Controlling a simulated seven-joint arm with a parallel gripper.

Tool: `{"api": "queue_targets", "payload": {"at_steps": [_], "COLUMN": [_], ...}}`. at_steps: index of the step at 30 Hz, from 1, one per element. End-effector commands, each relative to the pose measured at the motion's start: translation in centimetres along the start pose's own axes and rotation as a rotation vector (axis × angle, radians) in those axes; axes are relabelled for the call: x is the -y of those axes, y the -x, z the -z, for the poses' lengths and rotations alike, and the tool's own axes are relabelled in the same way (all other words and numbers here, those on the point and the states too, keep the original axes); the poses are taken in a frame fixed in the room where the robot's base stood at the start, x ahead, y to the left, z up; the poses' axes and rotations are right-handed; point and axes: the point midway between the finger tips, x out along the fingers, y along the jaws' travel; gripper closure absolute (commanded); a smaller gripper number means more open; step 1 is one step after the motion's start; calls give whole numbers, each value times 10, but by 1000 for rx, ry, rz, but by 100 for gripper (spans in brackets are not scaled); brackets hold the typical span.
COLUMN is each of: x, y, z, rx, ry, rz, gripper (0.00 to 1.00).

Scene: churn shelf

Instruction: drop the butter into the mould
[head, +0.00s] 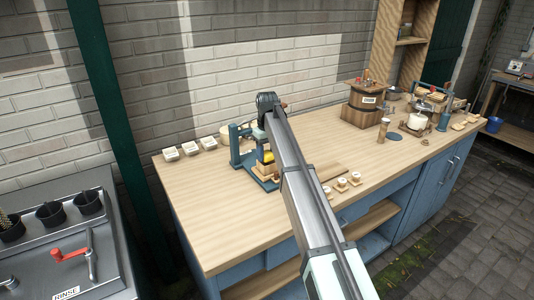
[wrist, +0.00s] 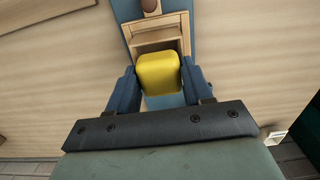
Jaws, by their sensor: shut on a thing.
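The butter (wrist: 160,72) is a yellow block with rounded edges. In the wrist view my gripper (wrist: 159,82) is shut on it, with one blue finger on each side. A wooden mould (wrist: 157,41), an open box shape, shows just beyond the butter on a blue base (wrist: 153,101). The butter hides part of the mould, and I cannot tell how far above it the butter is. In the head view the butter (head: 268,156) shows as a small yellow patch beside my arm, above the wooden mould (head: 263,170). My arm hides much of this spot.
A blue upright stand (head: 236,148) rises beside the mould. The left front of the worktop (head: 215,215) is clear.

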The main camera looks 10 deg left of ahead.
Motion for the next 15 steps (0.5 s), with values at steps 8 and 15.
{"api": "queue_targets", "payload": {"at_steps": [8, 15], "x": [0, 0], "y": [-1, -6], "z": [0, 0], "rx": [0, 0], "ry": [0, 0], "rz": [0, 0], "gripper": [76, 76]}}
